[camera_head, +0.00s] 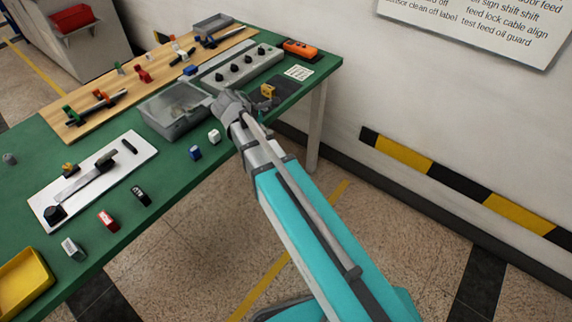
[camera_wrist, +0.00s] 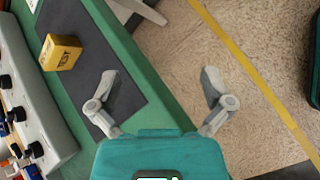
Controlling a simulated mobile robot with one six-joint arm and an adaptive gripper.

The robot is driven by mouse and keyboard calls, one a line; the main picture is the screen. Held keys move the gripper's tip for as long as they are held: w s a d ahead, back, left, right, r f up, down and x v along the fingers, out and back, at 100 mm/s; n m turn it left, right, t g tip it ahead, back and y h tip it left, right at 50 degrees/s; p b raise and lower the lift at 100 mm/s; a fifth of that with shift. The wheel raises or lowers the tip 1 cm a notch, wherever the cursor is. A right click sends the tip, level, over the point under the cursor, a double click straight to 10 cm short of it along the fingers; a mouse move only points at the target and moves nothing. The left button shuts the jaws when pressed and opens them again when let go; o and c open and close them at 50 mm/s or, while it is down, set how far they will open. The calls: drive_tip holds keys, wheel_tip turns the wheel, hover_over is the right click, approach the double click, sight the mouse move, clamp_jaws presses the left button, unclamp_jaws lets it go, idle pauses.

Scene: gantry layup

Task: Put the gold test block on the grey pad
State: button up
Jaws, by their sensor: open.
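The gold test block (camera_wrist: 61,52) rests at the left edge of the dark grey pad (camera_wrist: 85,30) in the wrist view, with dark marking on its side. I cannot tell whether all of its base lies inside the pad's edge. The head view also shows the block (camera_head: 267,91) and the pad (camera_head: 285,88) near the table's far right end. My gripper (camera_wrist: 160,82) is open and empty, its fingers apart over the pad and the table's edge. The block is left of both fingers, not between them. In the head view my gripper (camera_head: 230,104) is beside the block.
A grey control box with black knobs (camera_head: 240,68) stands behind the pad. A clear-lidded grey bin (camera_head: 172,118) is left of my gripper. White (camera_head: 214,136) and blue (camera_head: 195,153) blocks stand near the front edge. An orange device (camera_head: 300,48) lies at the back right.

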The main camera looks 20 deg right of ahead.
drive_tip(key=s+d+f+m+g+y, duration=0.1)
drive_tip(key=s+m+y, duration=0.3)
drive_tip(key=s+m, duration=0.4)
drive_tip(key=s+d+f+m+g+y, duration=0.1)
drive_tip(key=s+f+m+g+y, duration=0.2)
drive_tip(key=s+m, duration=0.5)
drive_tip(key=shift+f+y, duration=0.5)
drive_tip(key=shift+f, duration=0.15)
